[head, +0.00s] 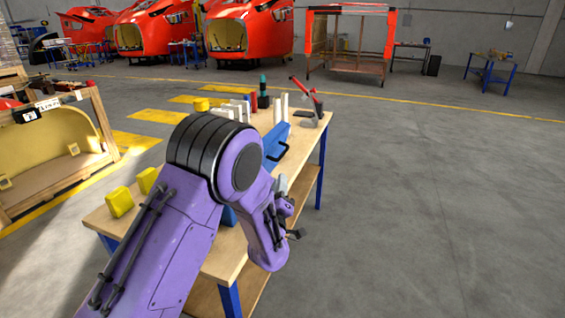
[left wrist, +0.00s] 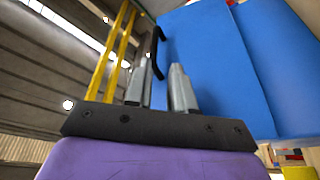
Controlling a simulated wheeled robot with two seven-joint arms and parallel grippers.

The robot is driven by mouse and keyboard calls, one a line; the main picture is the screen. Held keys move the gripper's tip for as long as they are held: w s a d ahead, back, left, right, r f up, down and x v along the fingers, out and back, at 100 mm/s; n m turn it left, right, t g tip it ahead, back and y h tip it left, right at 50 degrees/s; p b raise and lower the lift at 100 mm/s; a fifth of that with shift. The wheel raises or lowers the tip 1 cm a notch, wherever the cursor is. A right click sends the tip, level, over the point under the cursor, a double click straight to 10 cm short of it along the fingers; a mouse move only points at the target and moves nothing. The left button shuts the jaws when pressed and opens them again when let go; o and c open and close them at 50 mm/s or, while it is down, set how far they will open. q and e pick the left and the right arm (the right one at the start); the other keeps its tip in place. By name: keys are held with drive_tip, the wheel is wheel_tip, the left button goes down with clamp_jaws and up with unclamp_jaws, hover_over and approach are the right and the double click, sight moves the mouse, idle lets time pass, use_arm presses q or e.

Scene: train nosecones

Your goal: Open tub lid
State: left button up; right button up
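The blue tub (head: 285,141) stands on the wooden workbench, partly hidden behind my left arm. A black handle (head: 277,152) shows on it. In the left wrist view, a large blue surface of the tub (left wrist: 225,60) fills the right side, and the black handle (left wrist: 158,52) stands out at its left edge. My left gripper (head: 284,187) is by the bench's right edge, close to the tub. In the left wrist view, its two grey fingers (left wrist: 159,78) are apart with nothing clearly held. The handle shows beyond the fingertips, near the left finger. My right gripper is not in view.
The workbench (head: 215,262) also bears yellow blocks (head: 120,201), white upright pieces (head: 232,110) and a red tool (head: 306,92). A wooden crate (head: 50,180) stands to the left. The floor to the right is clear.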

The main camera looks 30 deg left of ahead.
sight(273, 146)
use_arm(q)
drive_tip(key=p+x, duration=0.1)
drive_tip(key=x, duration=0.2)
drive_tip(key=p+x, duration=0.1)
drive_tip(key=x, duration=0.2)
drive_tip(key=r+p+x, duration=0.1)
drive_tip(key=x, duration=0.2)
drive_tip(key=shift+w+a+r+p, duration=0.1)
drive_tip(key=shift+w+r+p, duration=0.05)
drive_tip(key=shift+r+p, duration=0.15)
drive_tip(key=shift+w+a, duration=0.25)
drive_tip(key=shift+w, duration=0.25)
clamp_jaws()
drive_tip(key=a+r+n, duration=0.1)
drive_tip(key=a+r+n+y+p, duration=0.1)
drive_tip(key=shift+s+n+g, duration=0.25)
drive_tip(key=shift+n+g, duration=0.05)
drive_tip(key=shift+g, duration=0.1)
drive_tip(key=shift+s+a+r+n, duration=0.1)
drive_tip(key=shift+a+n, duration=0.3)
drive_tip(key=shift+a, duration=0.05)
drive_tip(key=shift+d, duration=0.1)
